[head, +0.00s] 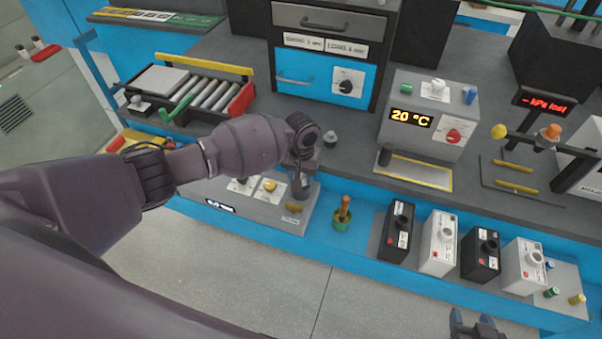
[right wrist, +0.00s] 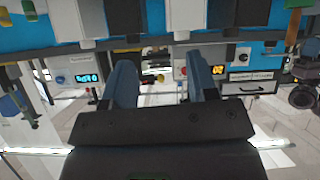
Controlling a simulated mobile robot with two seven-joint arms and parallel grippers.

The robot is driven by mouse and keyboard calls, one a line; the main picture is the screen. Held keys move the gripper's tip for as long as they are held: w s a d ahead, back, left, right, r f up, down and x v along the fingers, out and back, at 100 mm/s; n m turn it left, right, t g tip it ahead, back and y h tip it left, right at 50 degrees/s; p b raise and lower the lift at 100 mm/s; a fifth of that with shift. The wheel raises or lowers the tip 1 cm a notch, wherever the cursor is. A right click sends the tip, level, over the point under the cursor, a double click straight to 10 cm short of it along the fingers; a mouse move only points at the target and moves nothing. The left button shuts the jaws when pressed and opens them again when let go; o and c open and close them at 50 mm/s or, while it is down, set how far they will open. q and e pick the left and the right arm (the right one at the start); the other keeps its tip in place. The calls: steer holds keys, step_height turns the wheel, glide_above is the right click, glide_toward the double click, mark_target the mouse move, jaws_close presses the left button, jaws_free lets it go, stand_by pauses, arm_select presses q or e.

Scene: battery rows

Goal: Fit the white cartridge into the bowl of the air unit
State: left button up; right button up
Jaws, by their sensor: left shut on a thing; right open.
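My left gripper (head: 302,186) points down over the right end of a low grey box (head: 255,205) with a dial and yellow parts. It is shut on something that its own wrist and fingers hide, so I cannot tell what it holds. My right gripper (head: 472,324) is at the bottom right of the head view, in front of the battery row. Its two fingers stand apart with nothing between them in the right wrist view (right wrist: 160,85). I cannot make out the white cartridge, nor say for certain which unit is the air unit with its bowl.
Black and white batteries (head: 438,242) stand in a row along the blue front shelf. A green pot (head: 343,220) with a wooden-handled tool is left of them. A 20 °C unit (head: 428,115) and a roller tray (head: 190,92) stand behind. The floor in front is clear.

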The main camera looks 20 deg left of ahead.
steer(key=shift+s+f, duration=0.1)
steer(key=shift+s+d+p, duration=0.1)
steer(key=shift+s+p, duration=0.3)
steer(key=shift+s, duration=0.05)
steer(key=shift+w, duration=0.1)
steer(key=shift+w+r, duration=0.45)
steer(key=shift+r, duration=0.15)
steer(key=shift+s+r+p, duration=0.15)
steer(key=shift+p, duration=0.3)
steer(key=shift+s+f, duration=0.35)
steer(key=shift+s, duration=0.05)
steer(key=shift+w, duration=0.1)
